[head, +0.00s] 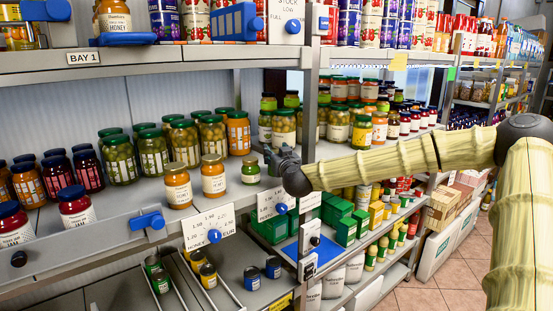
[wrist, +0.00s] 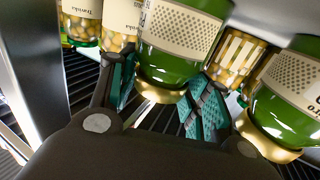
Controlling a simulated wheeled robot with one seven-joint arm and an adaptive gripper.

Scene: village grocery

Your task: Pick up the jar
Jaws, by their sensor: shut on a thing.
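In the wrist view my gripper (wrist: 163,84) has its two teal-padded fingers on either side of a green jar (wrist: 180,35) with a gold lid and a pale dotted label. The gripper is shut on this jar.
In the wrist view a similar green jar (wrist: 286,95) stands close on the right, with pale-filled jars (wrist: 118,22) on the left. On the shelf two orange jars (head: 178,186) stand near the front edge, with rows of green jars (head: 118,160) behind. A grey post (head: 310,100) stands close by.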

